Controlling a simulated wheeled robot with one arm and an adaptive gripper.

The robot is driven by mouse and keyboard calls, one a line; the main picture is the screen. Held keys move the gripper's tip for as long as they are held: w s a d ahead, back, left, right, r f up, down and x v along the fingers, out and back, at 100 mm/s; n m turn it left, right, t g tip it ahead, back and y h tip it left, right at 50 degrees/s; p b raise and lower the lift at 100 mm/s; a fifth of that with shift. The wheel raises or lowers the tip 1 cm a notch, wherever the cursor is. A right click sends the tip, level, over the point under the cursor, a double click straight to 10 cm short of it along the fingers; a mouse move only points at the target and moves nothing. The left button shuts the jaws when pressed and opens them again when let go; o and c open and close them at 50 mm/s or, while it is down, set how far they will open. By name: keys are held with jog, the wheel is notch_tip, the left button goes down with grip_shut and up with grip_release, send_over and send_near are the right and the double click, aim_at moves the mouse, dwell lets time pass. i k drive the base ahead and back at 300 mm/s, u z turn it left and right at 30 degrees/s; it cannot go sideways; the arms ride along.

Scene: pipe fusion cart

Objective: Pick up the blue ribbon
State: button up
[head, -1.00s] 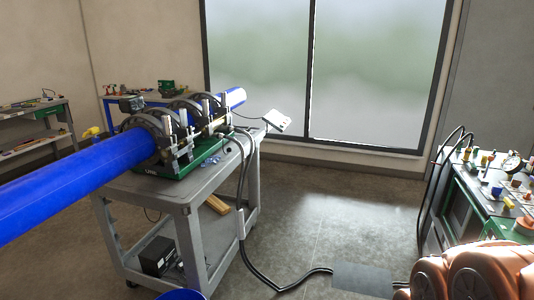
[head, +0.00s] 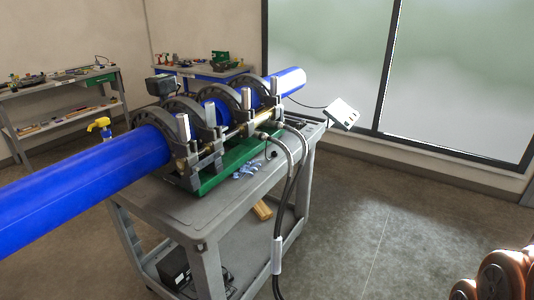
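A small tangle of light blue curled strips, which looks like the blue ribbon (head: 248,170), lies on the cart top in front of the green base of the pipe clamp machine. It is small in the picture and its ends are hard to make out. My gripper is not in view. Orange rounded arm links, which look like mine, show at the lower right corner, well apart from the ribbon.
A grey cart (head: 190,215) carries the clamp machine (head: 215,135) with a long blue pipe (head: 85,180) through it. A black hose (head: 285,210) hangs off its right side. A workbench (head: 60,100) stands at the back left. Floor right of the cart is clear.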

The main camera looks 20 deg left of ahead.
aim_at(255, 169)
jog(key=i, duration=2.5)
jog(key=u, duration=4.15)
